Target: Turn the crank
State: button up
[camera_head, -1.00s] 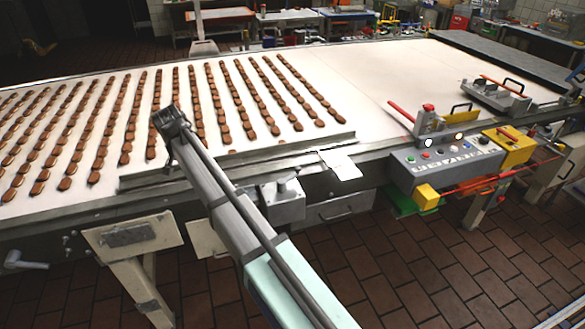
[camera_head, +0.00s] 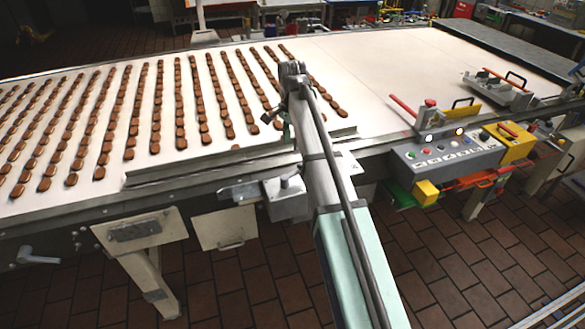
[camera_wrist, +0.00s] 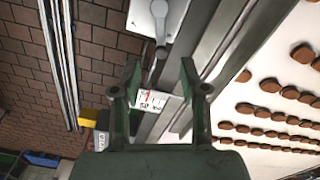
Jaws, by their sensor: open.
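A small grey crank-like lever (camera_wrist: 161,48) sits on a pale box (camera_wrist: 150,18) at the top of the wrist view; its knobbed end points toward my gripper. What looks like the same box (camera_head: 287,197) hangs on the conveyor's front side in the head view, just left of my arm. My gripper (camera_wrist: 160,78) is open and empty, with its two dark green fingers apart. In the wrist picture the lever's end appears just above the gap between the fingertips; I cannot tell the depth between them.
The conveyor belt (camera_head: 375,75) carries rows of brown biscuits (camera_head: 180,130). A metal rail (camera_head: 210,165) runs along its front edge. A control panel (camera_head: 450,153) with buttons and a red-handled lever (camera_head: 404,106) stand at right. Another grey handle (camera_head: 38,257) juts out at lower left.

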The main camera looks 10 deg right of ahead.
aim_at(292, 173)
notch_tip(292, 173, down, 13)
jog(key=p, duration=0.3)
jog(key=shift+f, duration=0.1)
grip_shut()
